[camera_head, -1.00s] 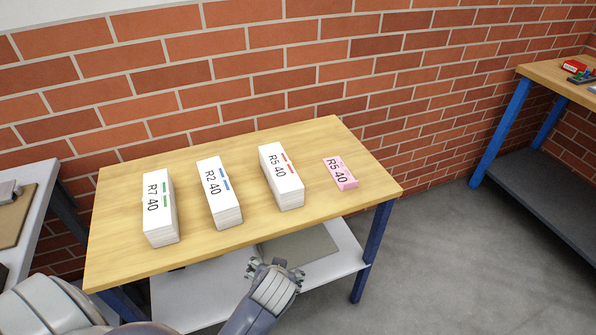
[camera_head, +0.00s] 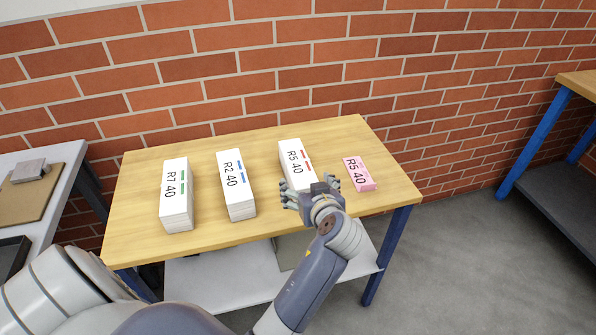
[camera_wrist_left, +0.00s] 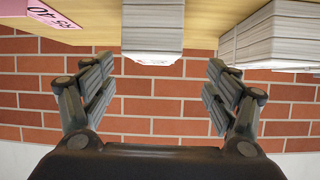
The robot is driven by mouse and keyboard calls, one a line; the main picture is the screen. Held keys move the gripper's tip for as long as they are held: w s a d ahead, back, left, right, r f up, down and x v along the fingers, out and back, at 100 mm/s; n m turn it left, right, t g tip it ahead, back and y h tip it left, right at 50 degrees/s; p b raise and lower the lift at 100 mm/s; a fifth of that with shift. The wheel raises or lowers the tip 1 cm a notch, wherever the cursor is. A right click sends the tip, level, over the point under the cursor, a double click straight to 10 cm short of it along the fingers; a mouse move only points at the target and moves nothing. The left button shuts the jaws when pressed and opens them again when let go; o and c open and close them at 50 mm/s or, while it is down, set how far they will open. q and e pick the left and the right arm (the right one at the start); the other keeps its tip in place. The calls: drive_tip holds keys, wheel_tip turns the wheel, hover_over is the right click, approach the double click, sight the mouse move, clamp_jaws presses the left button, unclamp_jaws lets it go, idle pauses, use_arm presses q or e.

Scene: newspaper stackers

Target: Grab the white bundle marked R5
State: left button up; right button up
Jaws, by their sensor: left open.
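The white bundle marked R5 40 (camera_head: 295,160), with red stripes, lies on the wooden table, third from the left. My left gripper (camera_head: 311,187) is open at its near end and hides part of that end in the head view. In the left wrist view, the picture is upside down, and the white bundle (camera_wrist_left: 152,28) is centred ahead, between the lines of the two open fingers (camera_wrist_left: 160,78). The fingers look apart from it, with nothing between them. My right gripper is not in view.
A small pink bundle marked R5 40 (camera_head: 358,174) lies just right of the white one. White bundles marked R2 40 (camera_head: 236,183) and R7 40 (camera_head: 175,192) lie to the left. The wooden table (camera_head: 130,215) stands before a brick wall (camera_head: 240,60).

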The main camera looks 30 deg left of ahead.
sight(299, 164)
use_arm(q)
drive_tip(key=shift+w+a+r+n+y, duration=0.3)
drive_tip(key=shift+w+a+r, duration=0.1)
drive_tip(key=shift+w+r, duration=0.25)
drive_tip(key=x, duration=0.4)
drive_tip(key=shift+p, duration=0.4)
drive_tip(key=shift+w+d+p+x, duration=0.15)
drive_tip(key=shift+p+x, duration=0.2)
drive_tip(key=shift+x, duration=1.15)
drive_tip(key=shift+w+d+p+x, duration=0.1)
drive_tip(key=shift+p+x, duration=0.25)
drive_tip(key=shift+x, duration=1.15)
drive_tip(key=shift+f, duration=0.1)
clamp_jaws()
drive_tip(key=shift+w, duration=0.1)
